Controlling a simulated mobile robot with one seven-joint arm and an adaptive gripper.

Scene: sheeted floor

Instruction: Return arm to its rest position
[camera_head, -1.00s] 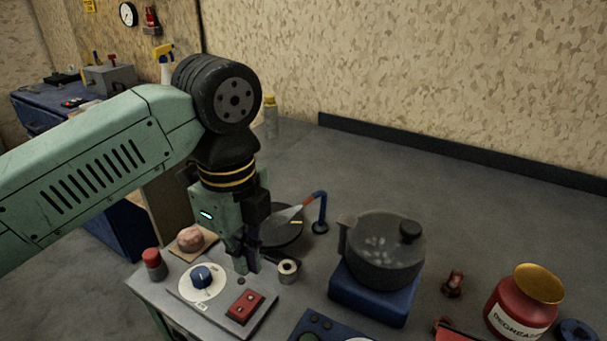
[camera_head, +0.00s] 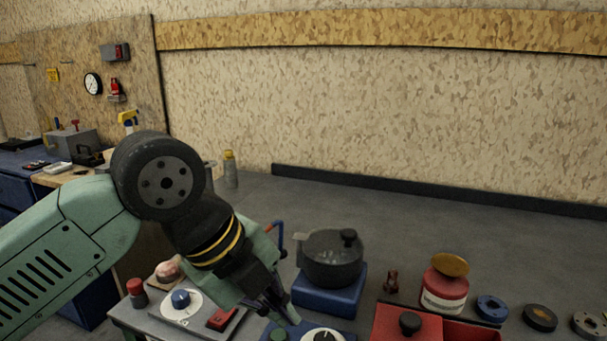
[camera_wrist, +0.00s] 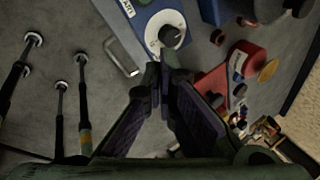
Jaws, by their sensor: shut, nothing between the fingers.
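My green arm reaches in from the left in the head view. My gripper (camera_head: 284,312) points down and to the right, above the front part of the bench, close to the blue control box with a white dial (camera_head: 323,336). In the wrist view my gripper (camera_wrist: 163,75) has its two fingertips together with nothing between them. The blue box's black knob (camera_wrist: 171,36) shows just past the fingertips there. I cannot tell whether the fingers touch the box.
A dark lidded pot (camera_head: 332,262) stands on a blue block (camera_head: 329,292). A red jar (camera_head: 444,288) and a red box with a black knob (camera_head: 405,328) are to the right. A grey panel with a blue knob (camera_head: 181,299) lies left. The bench's back is mostly clear.

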